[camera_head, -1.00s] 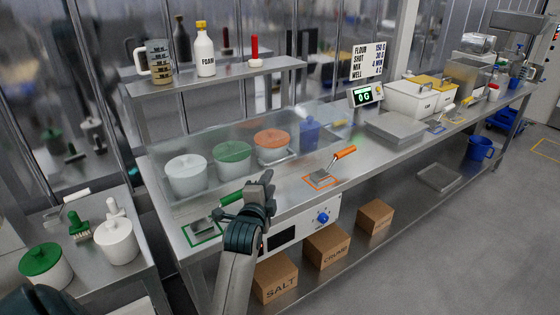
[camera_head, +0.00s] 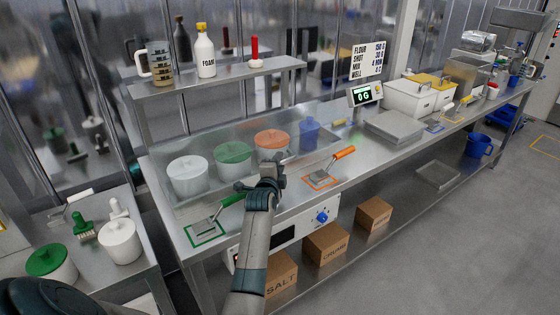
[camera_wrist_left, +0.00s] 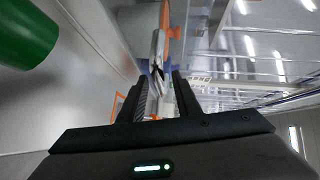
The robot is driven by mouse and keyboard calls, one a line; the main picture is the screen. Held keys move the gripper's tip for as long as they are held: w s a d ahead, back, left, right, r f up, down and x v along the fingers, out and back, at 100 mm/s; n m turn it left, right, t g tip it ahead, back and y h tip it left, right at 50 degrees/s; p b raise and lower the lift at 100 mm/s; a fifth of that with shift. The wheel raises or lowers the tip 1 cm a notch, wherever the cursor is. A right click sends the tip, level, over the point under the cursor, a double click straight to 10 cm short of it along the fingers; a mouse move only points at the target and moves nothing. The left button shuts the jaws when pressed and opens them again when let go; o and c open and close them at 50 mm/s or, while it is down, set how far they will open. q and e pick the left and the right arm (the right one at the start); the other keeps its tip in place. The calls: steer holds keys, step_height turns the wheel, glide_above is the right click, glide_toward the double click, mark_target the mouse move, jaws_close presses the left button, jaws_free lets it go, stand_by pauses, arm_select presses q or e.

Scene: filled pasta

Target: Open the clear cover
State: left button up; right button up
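The clear cover (camera_head: 205,146) is a low, see-through box on the steel counter and looks closed. Inside it stand a white pot (camera_head: 187,178), a green-lidded pot (camera_head: 233,158), an orange-lidded pot (camera_head: 271,142) and a blue container (camera_head: 309,134). My left gripper (camera_head: 272,172) is at the cover's front edge, before the orange-lidded pot. In the left wrist view its fingers (camera_wrist_left: 157,100) are apart, with a pale bar (camera_wrist_left: 157,50), seemingly the cover's handle, between and beyond them. Whether they touch it I cannot tell. My right gripper is not in view.
A green-handled scraper (camera_head: 207,226) and an orange-handled one (camera_head: 322,174) lie on the counter, left and right of my gripper. The scale display (camera_head: 364,95) stands right of the cover. A shelf (camera_head: 220,77) with bottles runs behind and above.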

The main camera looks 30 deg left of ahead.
arm_select(q)
steer(key=shift+w+a+f, duration=0.1)
steer(key=shift+w+a, duration=0.15)
steer(key=shift+w, duration=0.35)
jaws_close()
